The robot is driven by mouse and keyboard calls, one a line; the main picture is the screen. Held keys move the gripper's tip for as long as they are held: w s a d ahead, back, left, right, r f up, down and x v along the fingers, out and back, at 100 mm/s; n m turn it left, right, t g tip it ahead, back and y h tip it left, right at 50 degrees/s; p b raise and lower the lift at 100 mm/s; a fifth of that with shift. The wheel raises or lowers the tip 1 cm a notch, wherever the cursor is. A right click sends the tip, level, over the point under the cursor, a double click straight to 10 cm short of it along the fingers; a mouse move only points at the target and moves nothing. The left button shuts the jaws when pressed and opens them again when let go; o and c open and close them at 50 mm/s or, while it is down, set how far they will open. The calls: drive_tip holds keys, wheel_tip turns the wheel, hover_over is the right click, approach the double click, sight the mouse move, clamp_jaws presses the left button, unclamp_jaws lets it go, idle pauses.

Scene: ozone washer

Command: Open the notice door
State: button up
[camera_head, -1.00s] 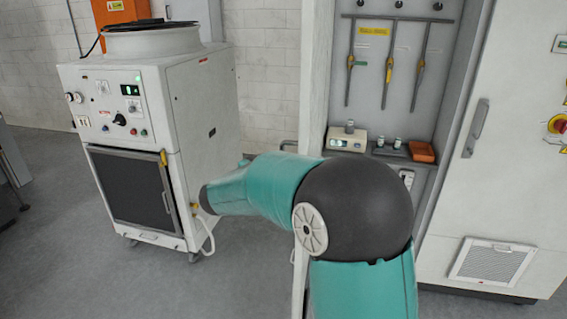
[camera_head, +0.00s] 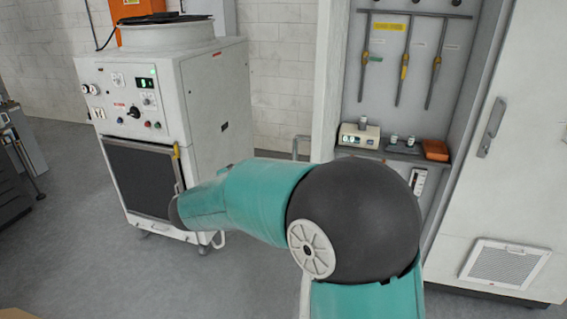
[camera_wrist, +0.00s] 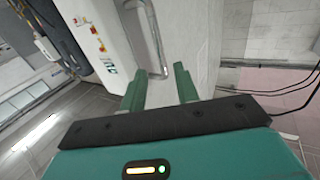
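No door with a readable notice shows, so I cannot tell which is the notice door. In the head view a tall white cabinet door (camera_head: 520,175) with a grey handle (camera_head: 491,127) stands shut at the right. Left of it is an open-fronted bay with a white upright panel (camera_head: 326,85) seen nearly edge-on. In the wrist view my gripper (camera_wrist: 158,72) has its two green fingers apart with nothing between them. A grey bent bar (camera_wrist: 156,42) lies just beyond the fingertips, beside a pale surface. In the head view my arm hides my gripper.
A white washer machine (camera_head: 213,110) with a dark front window (camera_head: 142,178) stands left. Grey floor (camera_head: 80,240) is clear at the front left.

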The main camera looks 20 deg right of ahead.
drive_tip(key=v, duration=0.4)
